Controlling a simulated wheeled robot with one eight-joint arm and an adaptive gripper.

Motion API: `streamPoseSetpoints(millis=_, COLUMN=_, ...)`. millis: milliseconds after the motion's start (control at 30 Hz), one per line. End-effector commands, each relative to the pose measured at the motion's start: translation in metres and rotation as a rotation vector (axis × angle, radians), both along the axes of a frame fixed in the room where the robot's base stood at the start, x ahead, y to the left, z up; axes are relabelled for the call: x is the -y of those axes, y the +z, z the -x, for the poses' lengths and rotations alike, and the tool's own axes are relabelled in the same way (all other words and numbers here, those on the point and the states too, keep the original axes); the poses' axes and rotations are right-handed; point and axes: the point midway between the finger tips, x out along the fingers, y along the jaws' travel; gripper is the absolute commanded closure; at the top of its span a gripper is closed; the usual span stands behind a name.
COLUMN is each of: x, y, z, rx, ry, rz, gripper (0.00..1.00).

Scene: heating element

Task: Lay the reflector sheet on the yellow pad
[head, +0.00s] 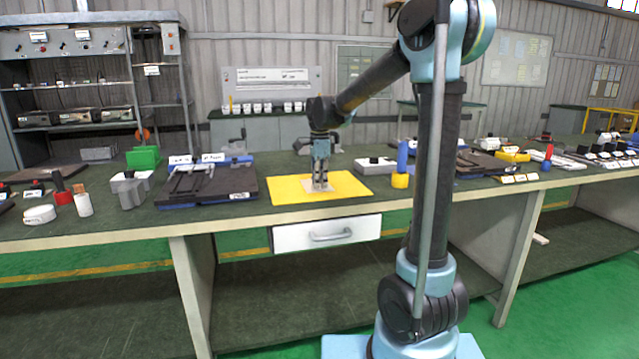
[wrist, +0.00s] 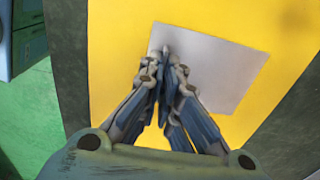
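The reflector sheet (wrist: 225,65) is a thin pale grey square on or just above the yellow pad (wrist: 115,45), within its edges. In the head view the sheet (head: 310,188) shows at the foot of my gripper (head: 320,186), near the middle of the yellow pad (head: 350,187). My gripper points down, and in the wrist view its fingertips (wrist: 165,52) come together at the left part of the sheet. They look shut on it, though the pinch itself is hidden by the fingers. Whether the sheet fully touches the pad I cannot tell.
A blue and yellow cylinder (head: 401,165) stands right of the pad. A dark tray-like fixture (head: 208,183) lies to its left, and a white-topped block (head: 375,164) sits behind. A drawer (head: 327,233) hangs under the bench edge. The pad around the sheet is clear.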

Motion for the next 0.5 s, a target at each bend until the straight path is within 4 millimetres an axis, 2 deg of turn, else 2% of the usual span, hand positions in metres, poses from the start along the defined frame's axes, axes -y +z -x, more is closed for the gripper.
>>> streamPoseSetpoints(millis=33, x=0.0001, y=0.0002, z=-0.0001, rx=0.0, ry=0.0, rz=0.0, gripper=0.86)
streamPoseSetpoints(millis=100, x=0.0001, y=0.0002, z=-0.0001, rx=0.0, ry=0.0, rz=0.0, gripper=0.75)
streamPoseSetpoints(millis=500, x=0.0004, y=0.0043, z=-0.0001, rx=0.0, ry=-0.001, rz=0.0, gripper=0.75)
